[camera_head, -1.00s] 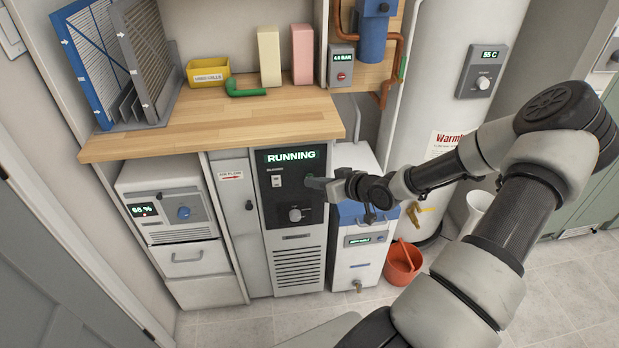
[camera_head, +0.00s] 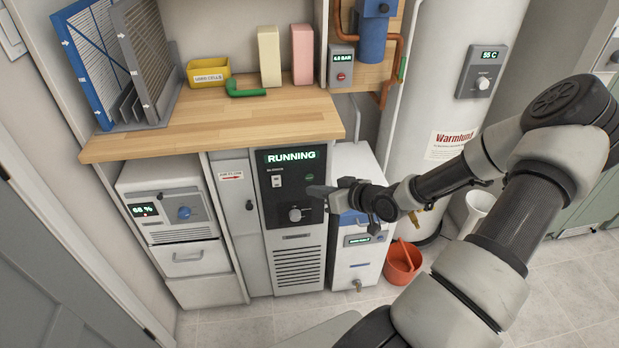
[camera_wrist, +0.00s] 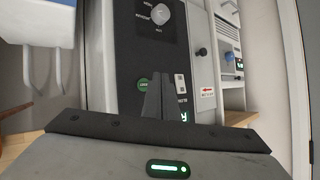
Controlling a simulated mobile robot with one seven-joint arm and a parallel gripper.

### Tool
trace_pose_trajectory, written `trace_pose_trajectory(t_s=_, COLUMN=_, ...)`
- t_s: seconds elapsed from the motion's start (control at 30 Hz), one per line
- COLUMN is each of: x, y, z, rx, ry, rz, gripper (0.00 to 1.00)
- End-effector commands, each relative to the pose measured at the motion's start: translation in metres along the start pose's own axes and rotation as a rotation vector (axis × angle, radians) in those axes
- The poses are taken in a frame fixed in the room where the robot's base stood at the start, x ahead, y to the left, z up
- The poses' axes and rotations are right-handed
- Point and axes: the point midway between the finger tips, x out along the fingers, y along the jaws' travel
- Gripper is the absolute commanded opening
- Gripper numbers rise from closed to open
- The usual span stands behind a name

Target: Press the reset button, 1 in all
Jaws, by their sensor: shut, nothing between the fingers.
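The black burner panel (camera_head: 270,200) shows "RUNNING" on its lit display (camera_head: 291,156).
The panel also carries a switch (camera_head: 277,181) and a knob (camera_head: 295,214). A wooden counter (camera_head: 215,128) juts out above. A blue-topped unit (camera_head: 355,245) stands to the right, with an orange bucket (camera_head: 403,262) on the floor beside it.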

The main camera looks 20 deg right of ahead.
Motion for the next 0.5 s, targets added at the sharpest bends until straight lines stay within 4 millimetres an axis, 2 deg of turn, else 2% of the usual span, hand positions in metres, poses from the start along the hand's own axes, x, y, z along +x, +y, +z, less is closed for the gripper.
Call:
trace_pose_trajectory(t_s=0.3, x=-0.021, y=-0.015, z=0.014, rx=0.0, ry=0.0, rz=0.0, gripper=0.0)
trace_pose_trajectory(t_s=0.5, x=-0.023, y=-0.017, z=0.017, rx=0.0, ry=0.0, rz=0.0, gripper=0.0)
